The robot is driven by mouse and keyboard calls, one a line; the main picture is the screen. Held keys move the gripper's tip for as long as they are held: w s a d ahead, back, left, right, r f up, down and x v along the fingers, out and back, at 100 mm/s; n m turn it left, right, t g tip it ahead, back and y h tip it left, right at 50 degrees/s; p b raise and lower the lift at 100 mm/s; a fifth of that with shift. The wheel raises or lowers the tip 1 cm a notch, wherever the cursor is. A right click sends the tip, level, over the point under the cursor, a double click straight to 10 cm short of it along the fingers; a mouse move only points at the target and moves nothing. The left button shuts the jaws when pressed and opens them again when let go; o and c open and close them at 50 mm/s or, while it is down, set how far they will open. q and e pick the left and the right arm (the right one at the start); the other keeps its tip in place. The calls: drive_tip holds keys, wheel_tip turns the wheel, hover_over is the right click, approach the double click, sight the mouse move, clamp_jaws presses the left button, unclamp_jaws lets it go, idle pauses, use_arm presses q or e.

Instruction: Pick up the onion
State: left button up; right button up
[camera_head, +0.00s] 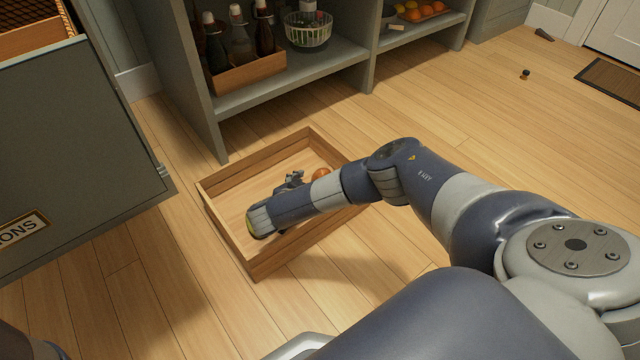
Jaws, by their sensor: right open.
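A round orange-brown thing, likely the onion (320,173), shows in a shallow wooden crate (239,246) on the floor. It is partly hidden behind my right forearm. My right arm reaches over the crate from the right. My right gripper (290,181) is dark and small in the picture, over the crate just left of the onion. It is open and looks empty. Its fingers are partly hidden by my wrist, and I cannot tell whether they touch the onion. My left gripper is not in view.
A grey shelf unit (300,77) at the back holds a wooden bottle box (250,72), a wire basket (307,29) and a tray of orange fruit (428,11). A grey cabinet (75,150) stands at left.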

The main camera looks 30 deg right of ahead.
drive_tip(key=shift+w+d+f, duration=0.25)
drive_tip(key=shift+d+f, duration=0.15)
drive_tip(key=shift+d, duration=0.1)
drive_tip(key=b+x, duration=0.4)
drive_tip(key=b, duration=0.1)
drive_tip(key=shift+w, duration=0.1)
drive_tip(key=shift+w+d+f+b, duration=0.15)
drive_tip(key=shift+w+d+b, duration=0.1)
drive_tip(key=shift+d+b, duration=0.15)
drive_tip(key=c, duration=1.2)
